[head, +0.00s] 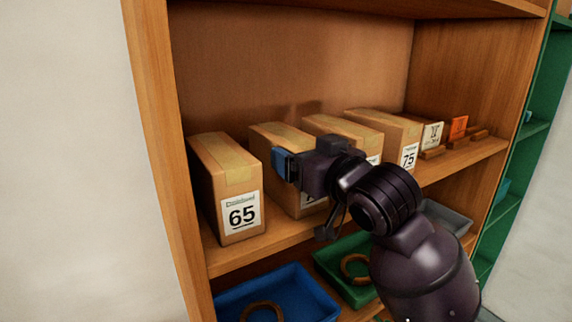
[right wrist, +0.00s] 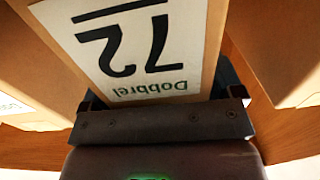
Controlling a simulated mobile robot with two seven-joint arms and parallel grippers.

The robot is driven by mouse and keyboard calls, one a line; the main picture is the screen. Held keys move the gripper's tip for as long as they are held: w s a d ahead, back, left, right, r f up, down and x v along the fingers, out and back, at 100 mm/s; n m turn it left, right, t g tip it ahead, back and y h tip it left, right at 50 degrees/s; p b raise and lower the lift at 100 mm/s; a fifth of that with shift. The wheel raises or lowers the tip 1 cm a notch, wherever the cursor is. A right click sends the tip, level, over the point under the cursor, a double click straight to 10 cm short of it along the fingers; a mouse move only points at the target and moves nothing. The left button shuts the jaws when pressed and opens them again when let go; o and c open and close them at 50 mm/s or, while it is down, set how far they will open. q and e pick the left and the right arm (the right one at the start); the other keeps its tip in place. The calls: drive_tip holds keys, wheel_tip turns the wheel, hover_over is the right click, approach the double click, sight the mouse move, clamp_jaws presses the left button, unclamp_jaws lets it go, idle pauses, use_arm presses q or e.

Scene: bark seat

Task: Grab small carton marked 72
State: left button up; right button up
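The small carton marked 72 (head: 272,134) stands upright on the shelf, second from the left. My right gripper (head: 303,169) is at its front and hides most of its label in the head view. In the right wrist view the carton (right wrist: 97,49) shows its white label upside down, reading 72. The right gripper's fingers (right wrist: 163,90) are spread to about the carton's width, one beside each side of it. I cannot tell whether both fingers press on it. My left gripper is not in view.
A carton marked 65 (head: 225,165) stands to the left, and a carton marked 75 (head: 390,132) to the right with another between. Small wooden and orange items (head: 457,127) lie farther right. A blue tray (head: 300,286) and a green tray (head: 327,263) sit below.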

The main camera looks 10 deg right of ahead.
drive_tip(key=c, duration=0.8)
drive_tip(key=shift+o, duration=0.2)
drive_tip(key=shift+w, duration=0.1)
